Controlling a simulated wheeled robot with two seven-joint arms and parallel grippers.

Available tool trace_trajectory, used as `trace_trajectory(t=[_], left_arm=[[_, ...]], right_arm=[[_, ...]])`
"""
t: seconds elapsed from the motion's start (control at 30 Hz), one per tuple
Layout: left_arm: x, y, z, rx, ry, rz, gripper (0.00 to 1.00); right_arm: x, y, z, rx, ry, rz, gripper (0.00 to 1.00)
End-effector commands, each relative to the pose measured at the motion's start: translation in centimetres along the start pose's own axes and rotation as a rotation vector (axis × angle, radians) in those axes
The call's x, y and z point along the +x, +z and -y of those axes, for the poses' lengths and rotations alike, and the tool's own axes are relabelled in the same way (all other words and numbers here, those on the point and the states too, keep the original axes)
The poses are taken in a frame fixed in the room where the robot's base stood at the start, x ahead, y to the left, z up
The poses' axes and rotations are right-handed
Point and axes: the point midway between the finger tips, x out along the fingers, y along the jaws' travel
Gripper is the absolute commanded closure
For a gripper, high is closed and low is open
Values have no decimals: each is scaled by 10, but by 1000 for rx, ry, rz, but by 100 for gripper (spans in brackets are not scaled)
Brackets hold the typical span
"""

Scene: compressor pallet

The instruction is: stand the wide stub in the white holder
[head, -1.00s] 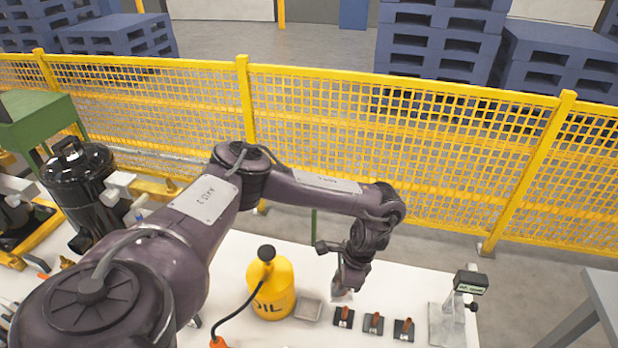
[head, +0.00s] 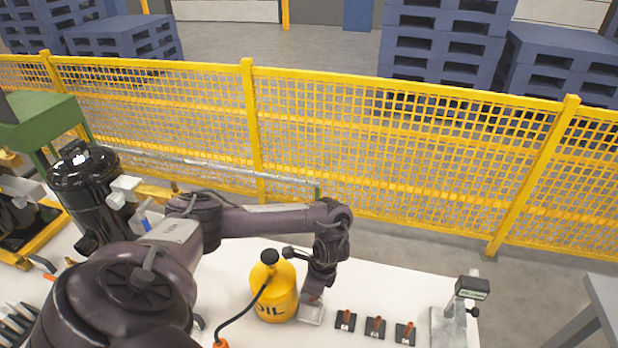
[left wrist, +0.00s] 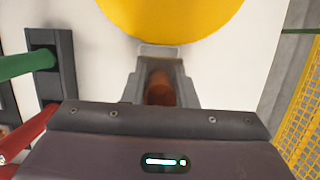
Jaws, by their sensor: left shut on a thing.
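My left gripper (head: 312,297) points down over a small light-grey square dish (head: 313,318), just right of the yellow oil can. In the left wrist view the gripper (left wrist: 160,80) is shut on a copper-brown piece (left wrist: 160,93), taken to be the wide stub. The jaws hide most of it, and I cannot tell its full shape or whether it touches the dish. I cannot make out a clearly white holder in either view. My right gripper is not in view.
The yellow oil can (head: 275,298) stands close left of the gripper. Several black blocks with orange-red tops (head: 375,327) sit in a row to the right. A metal stand with a display (head: 473,287) is farther right. A yellow mesh fence (head: 400,150) runs behind the table.

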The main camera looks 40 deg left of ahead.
Motion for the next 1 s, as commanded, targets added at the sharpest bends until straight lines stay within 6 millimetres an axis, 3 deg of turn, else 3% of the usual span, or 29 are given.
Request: trace_trajectory(t=[0.13, 1.0], left_arm=[[-3, 4, 0, -1, 0, 11, 100], [66, -15, 0, -2, 1, 10, 100]], right_arm=[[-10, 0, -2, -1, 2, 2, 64], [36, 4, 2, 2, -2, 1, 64]])
